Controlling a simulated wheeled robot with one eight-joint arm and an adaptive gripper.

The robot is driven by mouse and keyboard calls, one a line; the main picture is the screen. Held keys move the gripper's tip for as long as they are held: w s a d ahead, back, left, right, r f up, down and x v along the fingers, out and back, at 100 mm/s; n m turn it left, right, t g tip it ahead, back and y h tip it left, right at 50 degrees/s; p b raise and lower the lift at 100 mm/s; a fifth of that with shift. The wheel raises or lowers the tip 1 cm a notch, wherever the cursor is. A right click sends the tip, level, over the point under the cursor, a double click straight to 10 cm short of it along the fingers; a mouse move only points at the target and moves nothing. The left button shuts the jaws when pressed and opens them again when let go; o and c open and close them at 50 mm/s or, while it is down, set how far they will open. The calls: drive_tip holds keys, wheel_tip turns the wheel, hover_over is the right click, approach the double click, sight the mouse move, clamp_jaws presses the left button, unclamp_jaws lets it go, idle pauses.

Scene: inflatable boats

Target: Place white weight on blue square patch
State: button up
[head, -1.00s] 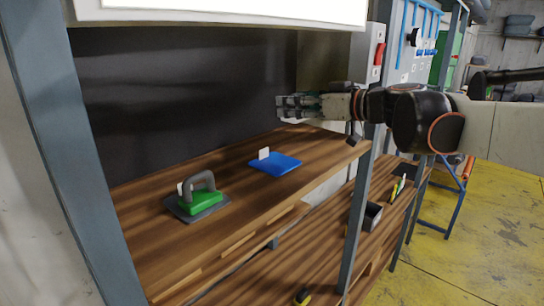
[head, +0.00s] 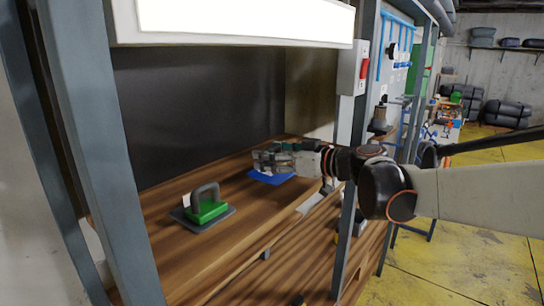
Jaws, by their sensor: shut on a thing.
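The blue square patch (head: 270,178) lies on the upper wooden shelf, partly hidden by my gripper. My gripper (head: 264,160) is just above the patch, its fingers pointing left. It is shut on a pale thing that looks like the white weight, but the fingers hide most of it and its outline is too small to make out. I cannot tell whether it touches the patch.
A green block with a grey handle (head: 207,208) sits on a dark grey square to the left, with a white card behind it. Grey posts (head: 95,140) frame the shelf. A white lamp panel (head: 240,20) hangs above. Bare wood lies between the green block and the patch.

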drive_tip(key=shift+a+f, duration=0.1)
drive_tip(key=shift+f, duration=0.05)
drive_tip(key=shift+s, duration=0.15)
drive_tip(key=shift+f, duration=0.15)
drive_tip(key=o, duration=1.4)
